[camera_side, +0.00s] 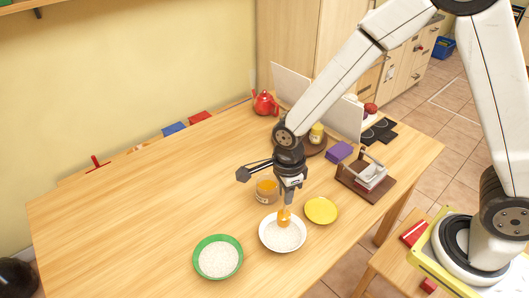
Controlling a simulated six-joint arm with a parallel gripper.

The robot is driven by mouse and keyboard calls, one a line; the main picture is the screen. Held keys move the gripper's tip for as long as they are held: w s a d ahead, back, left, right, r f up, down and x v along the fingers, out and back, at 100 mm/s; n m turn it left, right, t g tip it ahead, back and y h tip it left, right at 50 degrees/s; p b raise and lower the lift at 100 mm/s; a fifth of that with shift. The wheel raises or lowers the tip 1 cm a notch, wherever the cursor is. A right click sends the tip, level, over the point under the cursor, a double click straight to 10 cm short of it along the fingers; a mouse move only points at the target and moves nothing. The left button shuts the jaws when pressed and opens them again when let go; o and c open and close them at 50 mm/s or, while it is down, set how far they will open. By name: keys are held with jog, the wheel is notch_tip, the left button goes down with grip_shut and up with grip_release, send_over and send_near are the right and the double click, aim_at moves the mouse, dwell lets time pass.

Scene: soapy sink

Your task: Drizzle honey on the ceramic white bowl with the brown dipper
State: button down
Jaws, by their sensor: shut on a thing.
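The white bowl (270,241) stands near the front of the wooden table with pale, grainy contents. My gripper (290,184) points down above it, shut on the dipper (284,215). The dipper hangs upright, and its orange-brown lower end is over or inside the bowl; I cannot tell whether it touches the contents. A honey jar (264,196) with an amber top stands just behind the bowl, to the left of my gripper.
A green bowl (198,269) with similar pale contents is at the left, and a yellow plate (321,210) at the right. A brown rack (374,191), purple box (339,152) and red teapot (265,103) stand farther back. The table's left half is clear.

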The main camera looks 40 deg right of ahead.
jog(key=shift+f, duration=0.15)
jog(key=shift+f, duration=0.8)
jog(key=shift+w+d, duration=0.1)
dwell(5.8)
